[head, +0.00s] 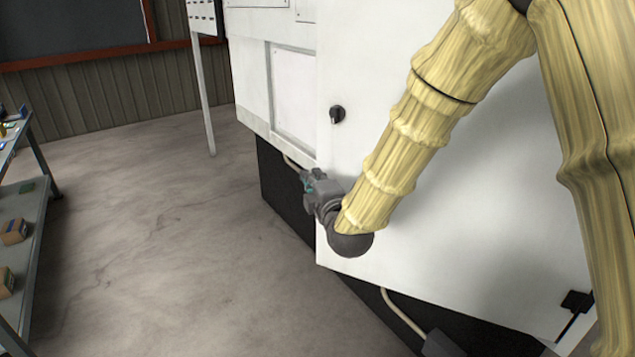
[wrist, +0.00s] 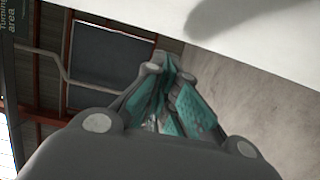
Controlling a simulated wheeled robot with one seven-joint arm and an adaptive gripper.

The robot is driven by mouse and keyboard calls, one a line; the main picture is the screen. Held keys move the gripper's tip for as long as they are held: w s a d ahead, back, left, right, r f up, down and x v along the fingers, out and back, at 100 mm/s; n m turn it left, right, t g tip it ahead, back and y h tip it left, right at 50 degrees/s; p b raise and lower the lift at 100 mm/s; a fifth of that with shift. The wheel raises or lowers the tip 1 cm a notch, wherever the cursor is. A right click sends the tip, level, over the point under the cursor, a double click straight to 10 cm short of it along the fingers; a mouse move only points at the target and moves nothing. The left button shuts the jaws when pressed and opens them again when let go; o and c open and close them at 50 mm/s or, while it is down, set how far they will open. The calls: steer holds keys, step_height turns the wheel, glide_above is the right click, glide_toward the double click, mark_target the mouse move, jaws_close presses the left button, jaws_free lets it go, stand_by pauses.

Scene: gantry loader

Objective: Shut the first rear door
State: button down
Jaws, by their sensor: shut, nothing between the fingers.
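A large white door panel (head: 455,215) with a black knob (head: 337,114) near its upper left fills the right half of the head view. It stands out from the white machine cabinet (head: 262,75) behind it. My gripper (head: 308,180) is at the door's left edge, low down; my arm crosses in front of the panel. In the wrist view the teal fingers of my gripper (wrist: 166,75) are together and empty. A white surface, probably the door (wrist: 235,22), runs along the top right there. Whether the fingers touch the door cannot be told.
A metal shelf (head: 42,165) with small boxes (head: 14,232) stands at the far left. A white post (head: 202,95) rises left of the cabinet. A dark box (head: 440,344) with a cable lies below the door. The grey floor (head: 150,210) between shelf and cabinet is clear.

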steer(key=shift+w+d+p, duration=0.2)
steer(key=shift+w+d, duration=0.25)
steer(key=shift+w, duration=0.35)
steer(key=shift+w+d+p, duration=0.2)
steer(key=shift+w+d, duration=0.2)
steer(key=shift+w, duration=0.35)
steer(key=shift+d, duration=0.1)
